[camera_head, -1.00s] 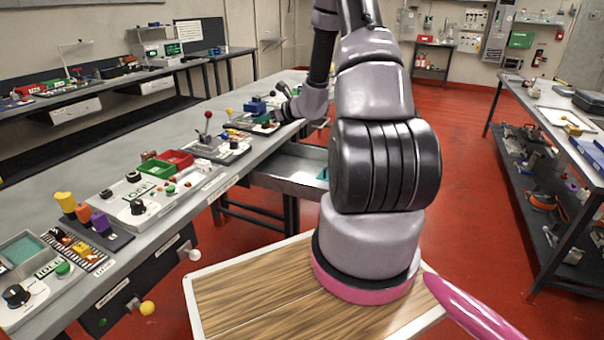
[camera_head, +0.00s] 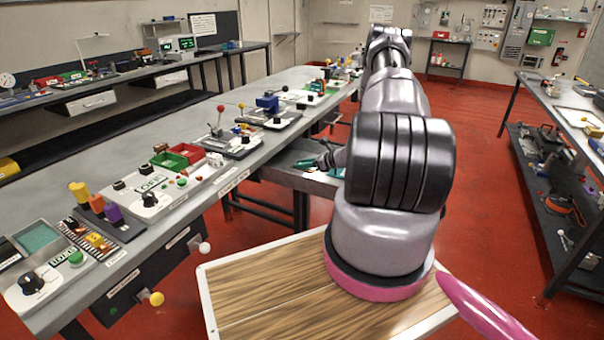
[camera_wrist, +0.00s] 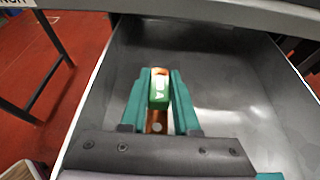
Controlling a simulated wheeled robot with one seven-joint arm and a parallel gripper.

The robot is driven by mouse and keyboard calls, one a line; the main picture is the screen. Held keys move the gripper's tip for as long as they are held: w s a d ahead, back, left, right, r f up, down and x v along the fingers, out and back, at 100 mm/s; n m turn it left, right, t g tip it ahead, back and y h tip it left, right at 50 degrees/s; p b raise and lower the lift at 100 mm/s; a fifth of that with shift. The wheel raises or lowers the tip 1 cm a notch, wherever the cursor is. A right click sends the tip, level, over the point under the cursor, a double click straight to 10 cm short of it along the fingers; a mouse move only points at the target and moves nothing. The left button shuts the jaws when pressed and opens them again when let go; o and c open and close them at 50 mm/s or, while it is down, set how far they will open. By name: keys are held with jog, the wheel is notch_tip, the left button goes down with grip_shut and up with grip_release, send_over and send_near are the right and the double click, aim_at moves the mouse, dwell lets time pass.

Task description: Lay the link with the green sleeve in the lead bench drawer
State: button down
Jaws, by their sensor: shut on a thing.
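The link with the green sleeve (camera_wrist: 159,92) shows in the wrist view between the teal fingers of my gripper (camera_wrist: 158,76). A copper end with a hole sticks out below its sleeve. My gripper is shut on it, over the open grey metal drawer (camera_wrist: 232,92). I cannot tell whether the link touches the drawer floor. In the head view the drawer (camera_head: 278,176) is pulled out under the bench edge, and my gripper (camera_head: 322,162) is at its opening, partly hidden by my arm. The link cannot be made out there.
The long bench (camera_head: 110,245) carries switch panels, a red bin (camera_head: 190,152) and a green bin (camera_head: 169,160). The bench edge (camera_wrist: 235,12) runs across the top of the wrist view. The drawer floor around the link looks bare. A side bench (camera_head: 570,125) stands at right.

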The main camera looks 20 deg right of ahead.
aim_at(301, 173)
jog(key=shift+f, duration=1.9)
jog(key=shift+f, duration=0.1)
jog(key=shift+f, duration=0.1)
jog(key=c, duration=0.7)
grip_release()
jog(key=shift+o, duration=0.2)
